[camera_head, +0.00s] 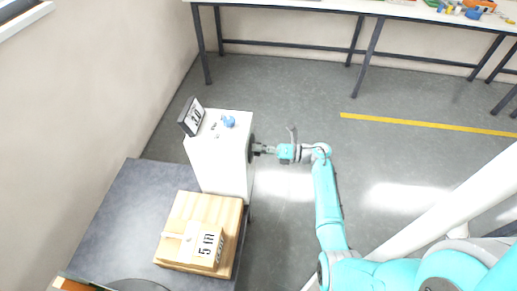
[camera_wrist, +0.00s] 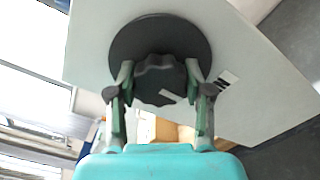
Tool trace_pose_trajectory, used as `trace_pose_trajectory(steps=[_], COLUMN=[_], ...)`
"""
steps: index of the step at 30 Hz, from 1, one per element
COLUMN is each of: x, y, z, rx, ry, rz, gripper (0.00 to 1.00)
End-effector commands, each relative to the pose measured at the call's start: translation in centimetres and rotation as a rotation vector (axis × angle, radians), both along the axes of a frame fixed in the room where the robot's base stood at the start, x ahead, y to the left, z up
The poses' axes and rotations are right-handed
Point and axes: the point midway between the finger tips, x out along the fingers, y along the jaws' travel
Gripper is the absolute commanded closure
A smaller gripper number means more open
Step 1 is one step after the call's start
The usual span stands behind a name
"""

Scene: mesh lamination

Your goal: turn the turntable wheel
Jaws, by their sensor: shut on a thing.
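The turntable wheel is a dark knob (camera_wrist: 158,78) in front of a round dark disc (camera_wrist: 160,38) on the side of a white box (camera_head: 222,160). In the head view the disc (camera_head: 251,149) shows edge-on at the box's right side. My gripper (camera_wrist: 160,88) has one finger on each side of the knob and is shut on it. In the head view my gripper (camera_head: 262,149) reaches the disc from the right, with the arm roughly level there. A light mark shows at the knob's lower edge in the wrist view. The fingertip contact is too small to see in the head view.
A small display (camera_head: 191,116) and a blue knob (camera_head: 229,121) are on top of the white box. A long table (camera_head: 300,5) stands at the back.

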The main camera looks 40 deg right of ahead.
Motion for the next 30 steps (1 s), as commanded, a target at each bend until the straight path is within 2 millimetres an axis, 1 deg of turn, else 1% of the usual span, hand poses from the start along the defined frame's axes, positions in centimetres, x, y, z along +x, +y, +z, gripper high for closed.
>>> trace_pose_trajectory(steps=[9, 20, 21, 24, 30], x=[0.01, 0.00, 0.00, 0.00, 0.00], y=[0.00, 0.01, 0.01, 0.01, 0.00], z=[-0.07, -0.10, -0.10, -0.10, -0.07], rx=[0.183, 0.207, 0.207, 0.206, 0.207], ry=[0.143, 0.162, 0.162, 0.162, 0.161], rz=[0.000, -0.001, -0.001, -0.001, 0.000], gripper=[0.84, 0.85, 0.47, 0.24, 0.24])
